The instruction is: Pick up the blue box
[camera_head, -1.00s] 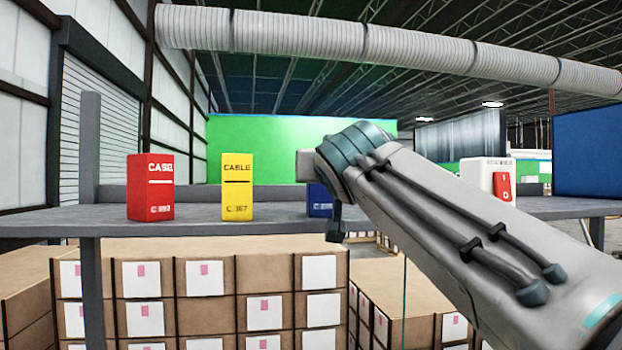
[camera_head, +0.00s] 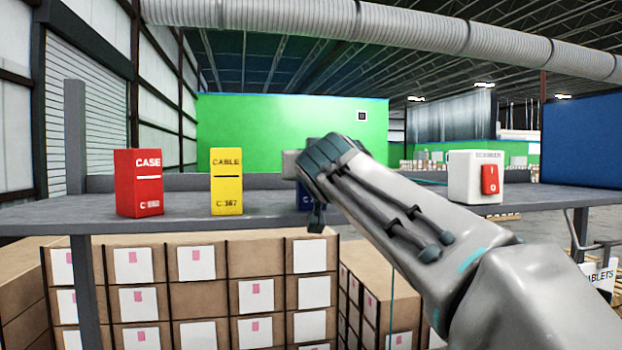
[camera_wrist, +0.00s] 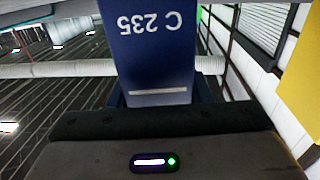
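The blue box (camera_head: 303,198) stands on the grey shelf (camera_head: 380,202) and is mostly hidden behind my arm in the head view. In the wrist view the blue box (camera_wrist: 158,60) is close in front of my gripper (camera_wrist: 160,122), with "C 235" upside down above a pale stripe. The gripper's dark body fills the bottom of that view. Its fingers are not clearly visible, so I cannot tell whether they touch the box. In the head view my gripper is largely hidden by my arm.
On the shelf to the left stand a yellow box (camera_head: 227,182) and a red box (camera_head: 139,183). A white box (camera_head: 464,178) with a red switch panel stands to the right. Stacked brown cartons (camera_head: 200,300) fill the space below. A grey post (camera_head: 75,125) rises at the left.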

